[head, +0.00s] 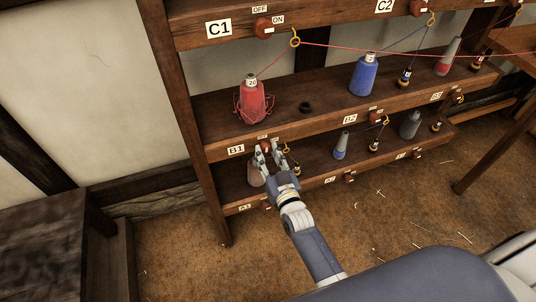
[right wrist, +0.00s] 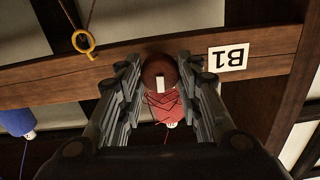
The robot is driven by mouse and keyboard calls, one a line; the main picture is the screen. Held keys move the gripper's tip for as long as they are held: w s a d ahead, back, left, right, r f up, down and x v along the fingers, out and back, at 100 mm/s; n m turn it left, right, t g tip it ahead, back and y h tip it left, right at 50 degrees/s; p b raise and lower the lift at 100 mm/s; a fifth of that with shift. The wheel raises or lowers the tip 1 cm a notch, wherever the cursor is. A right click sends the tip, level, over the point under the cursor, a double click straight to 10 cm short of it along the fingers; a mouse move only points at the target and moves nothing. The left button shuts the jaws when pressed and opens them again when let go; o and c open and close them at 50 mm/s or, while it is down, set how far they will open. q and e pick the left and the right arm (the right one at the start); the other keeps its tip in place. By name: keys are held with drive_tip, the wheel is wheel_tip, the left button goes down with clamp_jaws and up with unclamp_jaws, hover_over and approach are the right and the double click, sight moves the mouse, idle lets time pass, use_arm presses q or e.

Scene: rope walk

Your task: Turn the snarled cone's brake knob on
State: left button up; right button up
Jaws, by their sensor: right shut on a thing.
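The red cone (head: 251,104) stands upright on the middle shelf at the left, with loose loops of thread snarled around its lower part. The shelf edge below it carries the label B1 (head: 236,149). My right gripper (head: 268,154) is at that edge, just right of the label. In the right wrist view, the round brown brake knob (right wrist: 159,73) with a white mark sits between my fingers, and red thread (right wrist: 168,104) shows behind it. My right gripper is shut on this knob. In the head view my fingers cover most of the knob. My left gripper is not in view.
A yellow thread guide (head: 295,42) hangs above the red cone, with red thread through it. Another guide (head: 286,149) is close right of my gripper. A blue cone (head: 363,76) stands further right. The floor (head: 400,210) in front is mostly clear.

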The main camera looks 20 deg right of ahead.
drive_tip(key=m, duration=0.8)
drive_tip(key=shift+m, duration=0.3)
drive_tip(key=m, duration=0.3)
drive_tip(key=shift+m, duration=0.3)
drive_tip(key=shift+m+b, duration=0.85)
drive_tip(key=shift+m, duration=1.55)
drive_tip(key=o, duration=1.1)
drive_tip(key=shift+s, duration=0.15)
drive_tip(key=s, duration=1.1)
drive_tip(key=shift+s+d, duration=0.2)
drive_tip(key=shift+s, duration=0.15)
